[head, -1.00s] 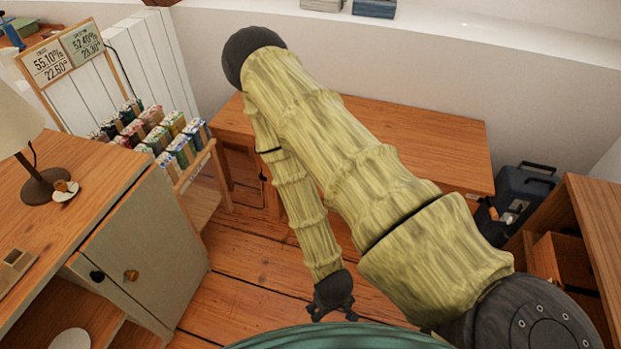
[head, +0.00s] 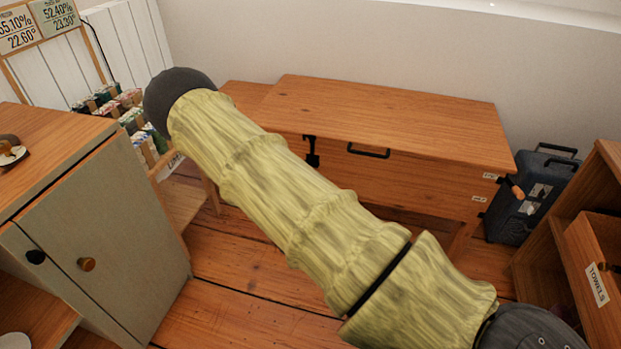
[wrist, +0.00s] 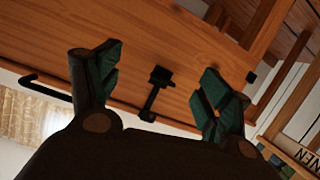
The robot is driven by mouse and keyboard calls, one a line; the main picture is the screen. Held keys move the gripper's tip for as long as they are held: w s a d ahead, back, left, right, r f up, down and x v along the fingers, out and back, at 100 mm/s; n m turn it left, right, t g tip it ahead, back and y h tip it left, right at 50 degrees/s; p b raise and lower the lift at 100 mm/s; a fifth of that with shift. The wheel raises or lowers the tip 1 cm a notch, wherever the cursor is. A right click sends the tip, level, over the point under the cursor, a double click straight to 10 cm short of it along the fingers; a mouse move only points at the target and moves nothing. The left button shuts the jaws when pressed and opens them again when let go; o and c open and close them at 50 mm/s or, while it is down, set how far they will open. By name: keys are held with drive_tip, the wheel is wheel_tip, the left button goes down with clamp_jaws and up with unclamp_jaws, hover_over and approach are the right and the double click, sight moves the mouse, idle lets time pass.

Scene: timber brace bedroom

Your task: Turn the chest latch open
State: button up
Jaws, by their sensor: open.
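The wooden chest (head: 400,110) stands against the wall with its lid down. Its black latch (head: 312,158) hangs on the front face, left of a black bar handle (head: 368,152). In the wrist view the latch (wrist: 153,95) shows as a thin stem with a wider block at one end, between my fingers in the picture. My gripper (wrist: 160,66) is open, fingers spread and empty, facing the chest front. I see no finger touching the latch; the exact gap is unclear. In the head view my gripper is hidden behind my arm.
A grey cabinet (head: 100,235) stands at left, with a rack of small boxes (head: 125,115) behind it. A dark blue case (head: 530,200) stands right of the chest. A shelf unit with a drawer labelled TOWELS (head: 595,285) is at right. Floor is bare between.

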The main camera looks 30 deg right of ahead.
sight(311, 152)
drive_tip(key=w+d+m+h+b, duration=0.1)
drive_tip(key=w+d+b, duration=0.1)
drive_tip(key=w+d, duration=0.1)
drive_tip(key=w+d+r+t+h+b, duration=0.1)
drive_tip(key=w+d+b, duration=0.2)
drive_tip(key=w, duration=0.3)
drive_tip(key=w+d+r+m+h+b, duration=0.1)
drive_tip(key=w+d+b, duration=0.2)
drive_tip(key=w, duration=0.2)
drive_tip(key=shift+w+m+t, duration=0.15)
drive_tip(key=shift+m+t, duration=0.15)
drive_tip(key=shift+t, duration=0.1)
drive_tip(key=shift+r, duration=0.1)
drive_tip(key=c, duration=1.5)
